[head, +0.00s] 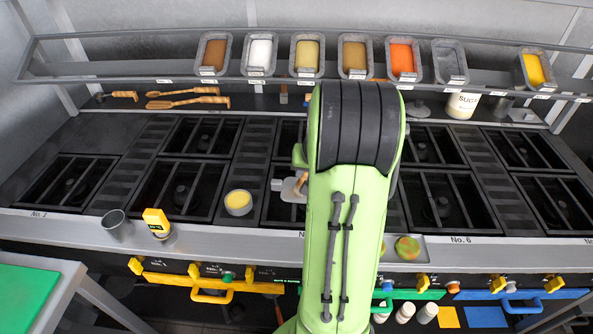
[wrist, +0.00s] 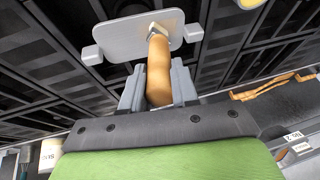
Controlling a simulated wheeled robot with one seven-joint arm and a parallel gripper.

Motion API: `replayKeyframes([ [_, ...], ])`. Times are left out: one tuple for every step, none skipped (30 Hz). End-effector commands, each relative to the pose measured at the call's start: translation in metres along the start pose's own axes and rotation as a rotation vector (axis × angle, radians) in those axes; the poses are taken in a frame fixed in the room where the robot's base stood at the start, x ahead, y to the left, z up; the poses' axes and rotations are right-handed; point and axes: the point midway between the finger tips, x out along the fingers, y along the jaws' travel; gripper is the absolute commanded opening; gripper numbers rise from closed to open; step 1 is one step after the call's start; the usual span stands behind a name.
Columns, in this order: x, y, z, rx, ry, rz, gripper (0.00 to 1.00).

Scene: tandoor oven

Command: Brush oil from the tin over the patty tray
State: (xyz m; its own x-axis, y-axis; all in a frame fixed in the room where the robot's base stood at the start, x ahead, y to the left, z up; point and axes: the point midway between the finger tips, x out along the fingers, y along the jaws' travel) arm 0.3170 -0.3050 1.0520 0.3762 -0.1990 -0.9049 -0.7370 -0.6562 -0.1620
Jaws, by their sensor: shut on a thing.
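A rear shelf holds several tubs, including an orange one (head: 403,60). Wooden utensils (head: 187,98) lie below it at left, a sugar jar (head: 462,105) at right. A grey cup (head: 116,225) and a yellow-topped container (head: 157,222) stand on the front ledge.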

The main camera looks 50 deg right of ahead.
Motion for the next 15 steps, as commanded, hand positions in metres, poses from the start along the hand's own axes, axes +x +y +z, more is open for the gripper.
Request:
replayKeyframes([
  [-0.0011, 0.0055, -0.0003, 0.002, 0.001, 0.001, 0.00],
  [-0.0016, 0.0079, -0.0004, 0.002, 0.001, 0.001, 0.00],
  [-0.0022, 0.0101, -0.0005, 0.001, 0.002, 0.001, 0.00],
  [-0.0024, 0.0111, -0.0005, 0.001, 0.002, 0.001, 0.00],
  [-0.0026, 0.0115, -0.0006, 0.000, 0.002, 0.000, 0.00],
  [-0.0027, 0.0117, -0.0006, 0.000, 0.002, 0.000, 0.00],
  [-0.0028, 0.0116, -0.0006, -0.001, 0.002, -0.001, 0.00],
  [-0.0028, 0.0114, -0.0007, -0.001, 0.002, -0.001, 0.00],
  [-0.0028, 0.0114, -0.0007, -0.001, 0.002, -0.001, 0.00],
  [-0.0028, 0.0113, -0.0007, -0.001, 0.002, -0.001, 0.00],
  [-0.0028, 0.0113, -0.0007, -0.001, 0.002, -0.001, 0.00],
  [-0.0026, 0.0113, -0.0007, -0.001, 0.002, -0.001, 0.00],
  [-0.0023, 0.0113, -0.0005, -0.001, 0.002, -0.001, 0.00],
  [-0.0019, 0.0113, -0.0004, -0.001, 0.002, -0.001, 0.00],
  [-0.0010, 0.0115, 0.0000, -0.001, 0.002, -0.001, 0.00],
])
